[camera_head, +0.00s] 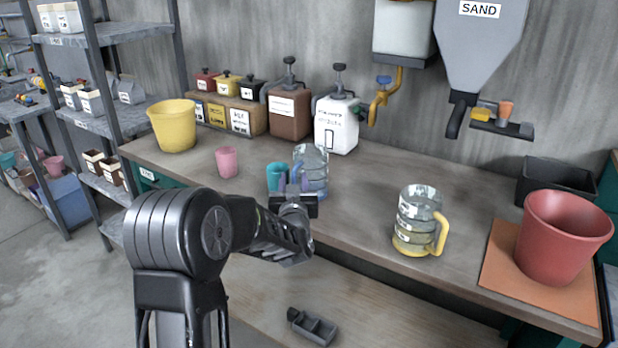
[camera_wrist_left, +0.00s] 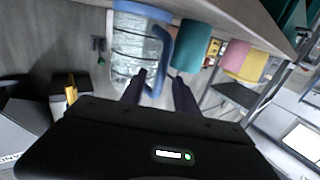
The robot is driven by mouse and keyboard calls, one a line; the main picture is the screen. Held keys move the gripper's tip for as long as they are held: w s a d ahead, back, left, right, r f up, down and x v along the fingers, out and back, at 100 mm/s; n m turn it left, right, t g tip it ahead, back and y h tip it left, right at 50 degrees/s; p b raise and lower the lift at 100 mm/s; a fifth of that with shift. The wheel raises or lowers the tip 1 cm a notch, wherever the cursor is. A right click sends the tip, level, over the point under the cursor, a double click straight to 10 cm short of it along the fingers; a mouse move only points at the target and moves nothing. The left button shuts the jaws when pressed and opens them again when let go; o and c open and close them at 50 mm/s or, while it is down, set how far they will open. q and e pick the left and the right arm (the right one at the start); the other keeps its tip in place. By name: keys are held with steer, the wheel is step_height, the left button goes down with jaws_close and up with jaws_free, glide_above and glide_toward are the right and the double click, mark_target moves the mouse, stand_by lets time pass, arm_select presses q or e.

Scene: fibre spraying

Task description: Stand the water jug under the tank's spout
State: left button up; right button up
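A clear ribbed jug with a blue base and handle (camera_head: 312,163) stands upright on the workbench (camera_head: 365,190), left of centre. It also shows in the left wrist view (camera_wrist_left: 135,50), with its blue handle toward my fingers. My left gripper (camera_head: 294,184) is at the near side of this jug. In the left wrist view its fingers (camera_wrist_left: 160,83) are apart, one on each side of the handle, with gaps visible. A white tank (camera_head: 404,28) hangs at the back wall; its yellow spout (camera_head: 378,103) has a blue valve. My right gripper is not in view.
A teal cup (camera_head: 275,177) stands close left of the jug, with a pink cup (camera_head: 227,162) and yellow bucket (camera_head: 172,126) further left. A yellow-handled jug (camera_head: 418,222) stands to the right. A white pump bottle (camera_head: 337,125) stands behind. Bench is clear below the spout.

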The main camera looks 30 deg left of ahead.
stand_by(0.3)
arm_select(q)
jaws_close()
stand_by(1.3)
